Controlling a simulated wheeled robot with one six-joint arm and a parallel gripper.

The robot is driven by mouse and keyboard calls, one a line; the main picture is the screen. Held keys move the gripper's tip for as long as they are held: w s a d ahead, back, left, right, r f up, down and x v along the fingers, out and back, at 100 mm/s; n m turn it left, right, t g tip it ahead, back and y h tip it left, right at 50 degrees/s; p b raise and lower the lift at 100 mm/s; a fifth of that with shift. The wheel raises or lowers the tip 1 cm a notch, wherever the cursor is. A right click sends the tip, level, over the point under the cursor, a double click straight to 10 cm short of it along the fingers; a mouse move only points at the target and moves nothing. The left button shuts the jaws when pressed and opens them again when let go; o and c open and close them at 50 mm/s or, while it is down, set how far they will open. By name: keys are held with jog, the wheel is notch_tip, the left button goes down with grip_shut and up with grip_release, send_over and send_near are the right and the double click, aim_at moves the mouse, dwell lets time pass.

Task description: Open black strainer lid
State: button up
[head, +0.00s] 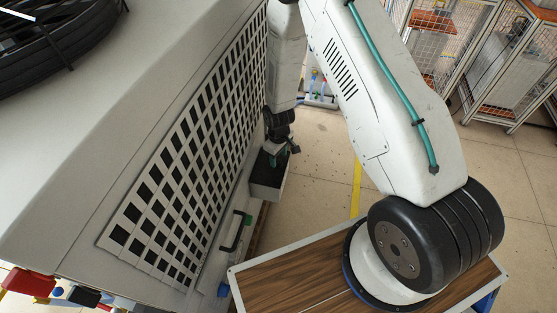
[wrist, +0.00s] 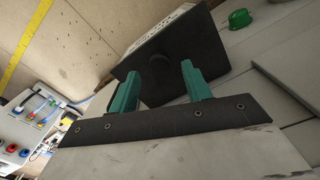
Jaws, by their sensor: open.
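The strainer is a pale box (head: 265,192) with a dark top, low beside the large grey machine in the head view. In the wrist view its black lid (wrist: 207,50) is a flat dark plate, and a perforated pale side of the box (wrist: 175,27) shows beyond it. The lid appears to lie on the box. My gripper (head: 283,152) is just over the box. In the wrist view my gripper (wrist: 160,70) is open, its two green fingers spread over the lid. A dark rounded raised part shows between them; contact cannot be told.
The grey machine with a grid panel (head: 190,150) stands close on the left. A black handle (head: 236,233) and a green knob (wrist: 240,18) are nearby. Fenced cages (head: 435,40) stand at the back right. Floor on the right is clear.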

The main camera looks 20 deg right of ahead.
jog(key=shift+f, duration=1.35)
grip_shut()
